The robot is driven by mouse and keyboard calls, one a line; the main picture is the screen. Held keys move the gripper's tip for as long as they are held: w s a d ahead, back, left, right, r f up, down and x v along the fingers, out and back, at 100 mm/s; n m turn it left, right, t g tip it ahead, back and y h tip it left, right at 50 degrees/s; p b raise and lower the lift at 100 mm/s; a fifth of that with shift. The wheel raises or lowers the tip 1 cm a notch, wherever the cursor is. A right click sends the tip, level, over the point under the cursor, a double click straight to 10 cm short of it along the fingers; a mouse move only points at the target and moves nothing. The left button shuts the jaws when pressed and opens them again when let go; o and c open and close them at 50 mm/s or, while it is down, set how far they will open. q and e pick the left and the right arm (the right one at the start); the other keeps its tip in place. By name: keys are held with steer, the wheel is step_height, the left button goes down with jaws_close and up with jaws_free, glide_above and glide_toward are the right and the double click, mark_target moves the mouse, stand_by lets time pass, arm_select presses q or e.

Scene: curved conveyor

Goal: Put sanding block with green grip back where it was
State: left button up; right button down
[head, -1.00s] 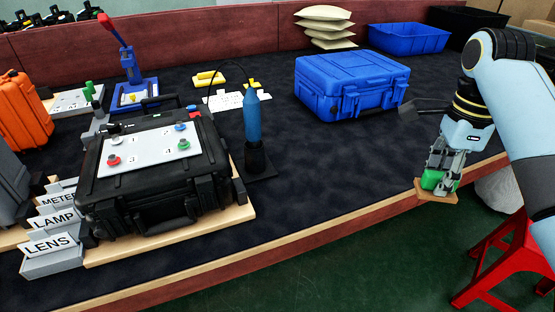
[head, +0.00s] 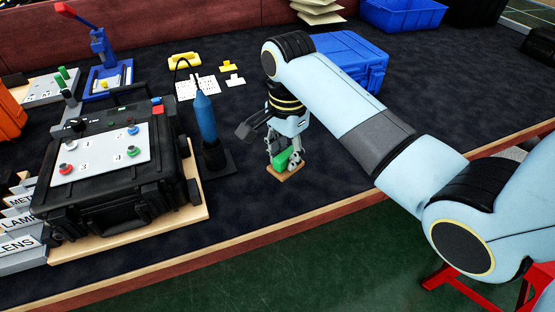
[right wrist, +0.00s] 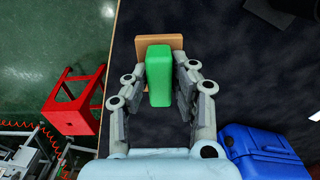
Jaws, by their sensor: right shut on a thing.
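The sanding block with green grip (head: 286,170) has a green handle on a tan, wood-coloured base. My right gripper (head: 284,157) is shut on its green grip and holds it over the dark mat, near the table's front edge. I cannot tell whether the base touches the mat. In the right wrist view the sanding block (right wrist: 159,75) sits between the fingers of the gripper (right wrist: 161,84), with the tan base beyond the green grip. My left gripper is not in view.
A blue screwdriver-like tool (head: 205,118) in a black stand is left of the block. A black case (head: 110,185) with a panel stands further left. A blue case (head: 350,62) is behind my right arm. The dark mat (head: 330,150) around the block is mostly clear.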

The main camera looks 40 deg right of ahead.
steer(key=w+f, duration=0.1)
steer(key=w+d+f, duration=0.1)
steer(key=w, duration=0.1)
steer(key=w+d+f+b, duration=0.1)
steer(key=w, duration=0.1)
steer(key=shift+d+f, duration=0.15)
steer(key=shift+f, duration=0.1)
steer(key=shift+w+d+f, duration=0.1)
steer(key=shift+w+f, duration=0.05)
steer(key=shift+w, duration=0.2)
steer(key=shift+w+f, duration=0.1)
steer(key=shift+f, duration=0.1)
step_height(320, 180, down, 4)
steer(key=shift+r+b, duration=0.1)
steer(key=shift+b, duration=0.45)
steer(key=c, duration=1.1)
jaws_free()
